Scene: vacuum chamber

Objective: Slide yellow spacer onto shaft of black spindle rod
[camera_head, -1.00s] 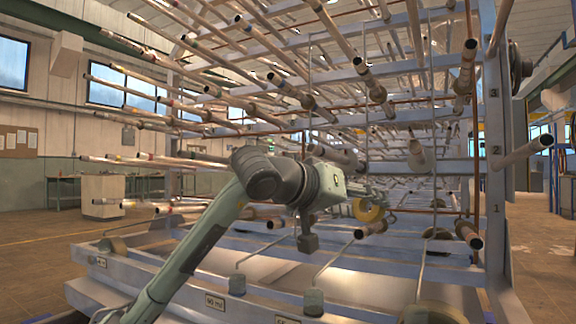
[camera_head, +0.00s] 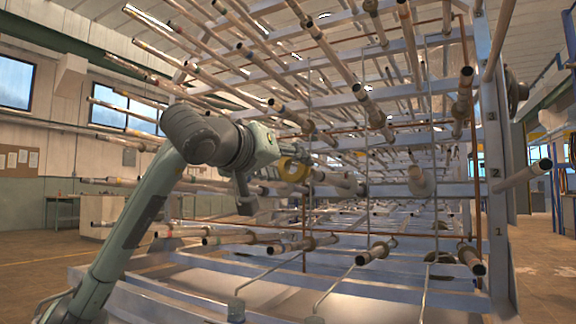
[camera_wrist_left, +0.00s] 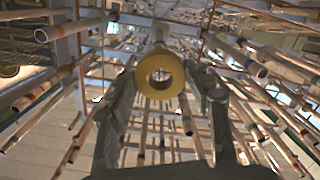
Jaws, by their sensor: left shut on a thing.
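The yellow spacer (camera_head: 292,178) is a short ring with a round hole. It is held at the end of my left gripper (camera_head: 298,165), raised in front of the rack. In the left wrist view the spacer (camera_wrist_left: 160,93) sits between the two fingers of my left gripper (camera_wrist_left: 160,86), its hole facing the camera. A pale rod (camera_wrist_left: 160,36) appears just above and beyond it. Many rods with dark ends stick out of the rack. I cannot tell which one is the black spindle rod, and no rod is clearly seen through the spacer. My right gripper is not in view.
The tall metal rack (camera_head: 494,190) fills the middle and right, with many rods pointing outward around the left arm. A rod with a thicker collar (camera_head: 421,181) stands to the right of the spacer. Open floor (camera_head: 545,270) lies at the far right.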

